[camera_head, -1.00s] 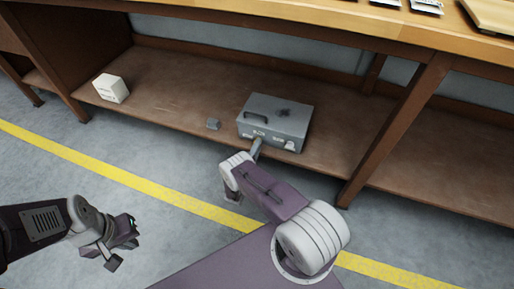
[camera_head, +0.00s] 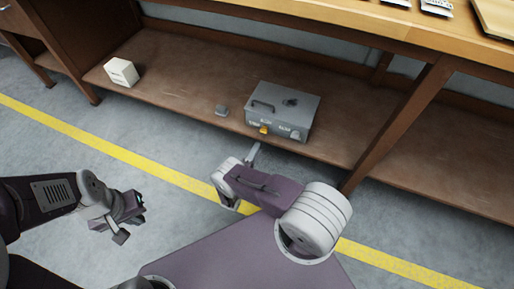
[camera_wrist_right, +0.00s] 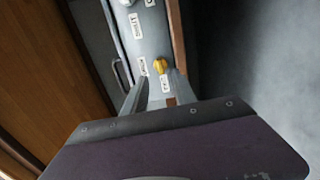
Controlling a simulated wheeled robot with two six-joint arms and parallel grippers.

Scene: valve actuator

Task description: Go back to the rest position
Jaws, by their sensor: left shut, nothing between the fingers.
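The grey box (camera_head: 282,111) with a handle, labels and a yellow knob (camera_head: 264,129) on its front sits on the low wooden shelf. The yellow knob also shows in the right wrist view (camera_wrist_right: 160,65), beyond my fingers. My right gripper (camera_head: 256,149) is in front of the box, apart from it. In the right wrist view its two fingers (camera_wrist_right: 160,95) stand apart with nothing between them. My left gripper (camera_head: 130,222) is over the floor at the left, far from the box, shut and empty.
A white cube (camera_head: 121,72) stands on the shelf (camera_head: 180,75) at the left. A wooden leg (camera_head: 400,125) stands to the right. The worktop is above. The grey floor with its yellow line (camera_head: 165,174) is clear.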

